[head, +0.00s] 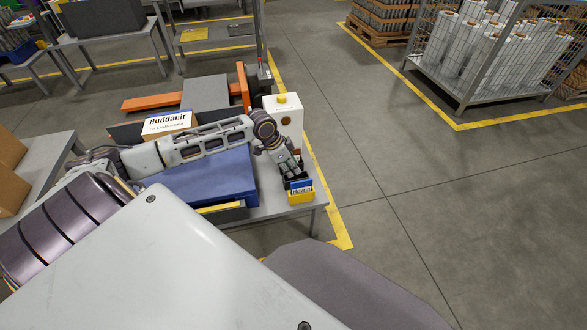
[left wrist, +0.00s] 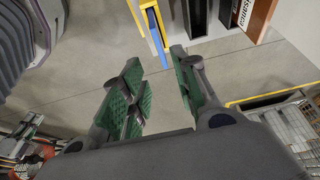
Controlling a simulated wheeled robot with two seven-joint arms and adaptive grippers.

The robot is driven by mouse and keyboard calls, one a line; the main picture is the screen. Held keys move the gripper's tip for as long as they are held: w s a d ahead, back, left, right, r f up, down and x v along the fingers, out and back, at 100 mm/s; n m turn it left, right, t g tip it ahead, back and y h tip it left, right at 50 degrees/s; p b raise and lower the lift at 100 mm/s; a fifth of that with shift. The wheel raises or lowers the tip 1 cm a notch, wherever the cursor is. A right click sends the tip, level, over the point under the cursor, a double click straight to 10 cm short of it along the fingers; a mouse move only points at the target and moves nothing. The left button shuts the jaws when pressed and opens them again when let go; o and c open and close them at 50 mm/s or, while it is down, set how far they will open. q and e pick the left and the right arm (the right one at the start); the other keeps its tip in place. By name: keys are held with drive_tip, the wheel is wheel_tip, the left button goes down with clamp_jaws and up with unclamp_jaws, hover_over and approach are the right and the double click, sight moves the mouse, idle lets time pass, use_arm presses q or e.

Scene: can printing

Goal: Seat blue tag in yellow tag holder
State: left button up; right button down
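The yellow tag holder (head: 301,196) sits at the right front corner of the grey table. The blue tag (head: 302,184) stands upright at the holder, its upper part showing above the yellow. Whether it is fully down in the holder cannot be told. My left gripper (head: 289,171) is just behind and above the tag. In the left wrist view my left gripper (left wrist: 157,62) is open, with green pads apart. There the blue tag (left wrist: 155,38) shows as a thin strip beyond the fingertip gap, beside the yellow holder (left wrist: 149,5). My right gripper is in neither view.
A blue panel (head: 215,176) lies on the table under my left arm. A white box with a yellow button (head: 286,118) stands behind the gripper. Open floor (head: 400,190) lies to the right.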

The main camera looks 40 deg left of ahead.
use_arm(q)
drive_tip(key=shift+r, duration=0.25)
idle(0.4)
drive_tip(key=s+d+f+n, duration=0.2)
drive_tip(key=s+d+f, duration=0.5)
drive_tip(key=s+d, duration=0.2)
drive_tip(key=s+d+f+n+g+y, duration=0.1)
drive_tip(key=s+d+f+n, duration=0.2)
drive_tip(key=s+d+f, duration=0.4)
drive_tip(key=s+d, duration=0.3)
drive_tip(key=s, duration=0.2)
drive_tip(key=shift+f+y, duration=0.25)
drive_tip(key=shift+y, duration=0.05)
drive_tip(key=shift+d+f, duration=0.1)
drive_tip(key=shift+f, duration=0.05)
